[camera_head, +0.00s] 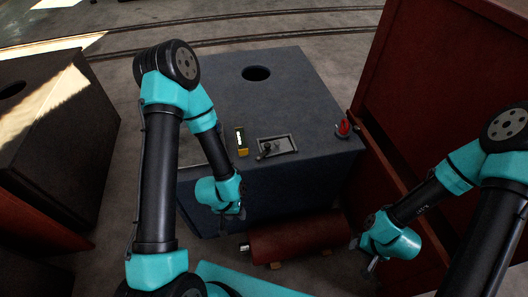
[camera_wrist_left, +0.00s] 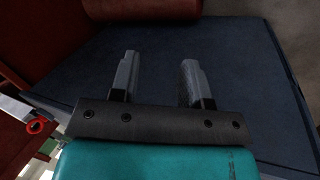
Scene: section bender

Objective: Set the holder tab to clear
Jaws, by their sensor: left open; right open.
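On the top of a blue-grey cabinet (camera_head: 292,88) stands a small yellow and dark piece (camera_head: 241,141) with a pale face. To its right is a grey recessed plate (camera_head: 289,143) with a dark lever (camera_head: 267,149) at its left. I cannot tell which small part is the holder tab, or its setting. My left gripper (camera_head: 233,213) is open and empty, in front of the cabinet and below its top edge. In the left wrist view its two fingers (camera_wrist_left: 157,75) are apart over blue-grey surface. My right gripper (camera_head: 362,258) is open and empty at lower right, apart from the cabinet.
A red part (camera_head: 343,128) sits at the cabinet's right corner. A dark red roller (camera_head: 300,239) lies in front of the cabinet. A tall red cabinet (camera_head: 440,80) closes off the right side; a dark box (camera_head: 58,128) stands left. A round hole (camera_head: 256,74) opens in the top.

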